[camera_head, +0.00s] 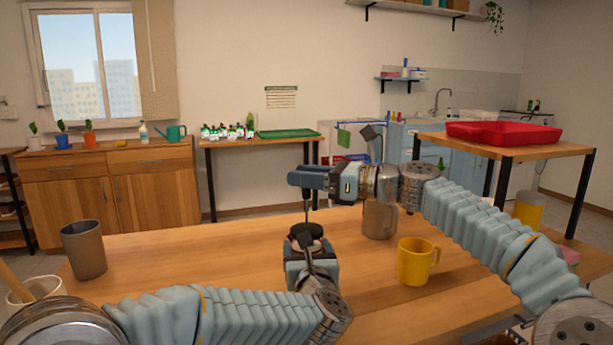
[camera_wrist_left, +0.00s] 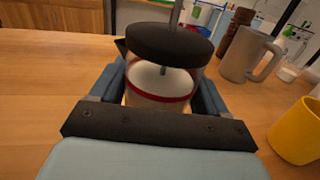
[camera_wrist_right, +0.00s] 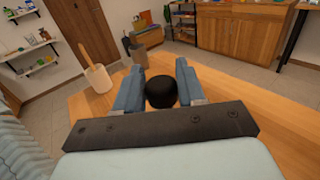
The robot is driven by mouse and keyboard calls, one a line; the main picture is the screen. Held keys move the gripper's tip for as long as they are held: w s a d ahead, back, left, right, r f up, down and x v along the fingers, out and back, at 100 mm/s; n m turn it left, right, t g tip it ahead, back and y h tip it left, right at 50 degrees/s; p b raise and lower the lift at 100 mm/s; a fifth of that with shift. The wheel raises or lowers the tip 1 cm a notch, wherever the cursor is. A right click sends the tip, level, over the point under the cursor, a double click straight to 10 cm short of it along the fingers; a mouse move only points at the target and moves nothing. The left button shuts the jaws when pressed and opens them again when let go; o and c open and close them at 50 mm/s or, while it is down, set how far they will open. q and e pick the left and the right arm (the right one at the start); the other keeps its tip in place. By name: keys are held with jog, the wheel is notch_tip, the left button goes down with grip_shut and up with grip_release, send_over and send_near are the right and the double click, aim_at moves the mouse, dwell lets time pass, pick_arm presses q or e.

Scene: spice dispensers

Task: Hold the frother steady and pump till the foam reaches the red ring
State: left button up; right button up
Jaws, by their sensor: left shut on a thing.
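The frother (camera_wrist_left: 160,100) is a clear jar with a black lid (camera_wrist_left: 155,45), a thin rod through it and a red ring around the glass. White foam (camera_wrist_left: 160,78) shows inside, its top surface seeming close to the ring's level. My left gripper (camera_head: 310,262) is shut around the jar, which stands upright; it also shows in the left wrist view. The rod (camera_head: 307,212) rises from the lid to my right gripper (camera_head: 308,180). In the right wrist view, the black knob (camera_wrist_right: 160,93) sits between the right fingers; I cannot tell whether they squeeze it.
A yellow mug (camera_head: 415,262) and a metal pitcher (camera_head: 379,220) stand right of the frother. A grey cup (camera_head: 84,250) and a pale crock (camera_head: 35,288) are at the left. The wooden table (camera_head: 190,255) is clear between the grey cup and the frother.

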aim_at(309, 228)
grip_shut()
jog(key=shift+f, duration=3.45)
jog(key=o, duration=0.6)
grip_release()
jog(key=shift+d+r, duration=0.1)
jog(key=shift+d, duration=0.15)
jog(key=v, duration=1.1)
jog(key=shift+d, duration=0.25)
jog(key=shift+s, duration=0.15)
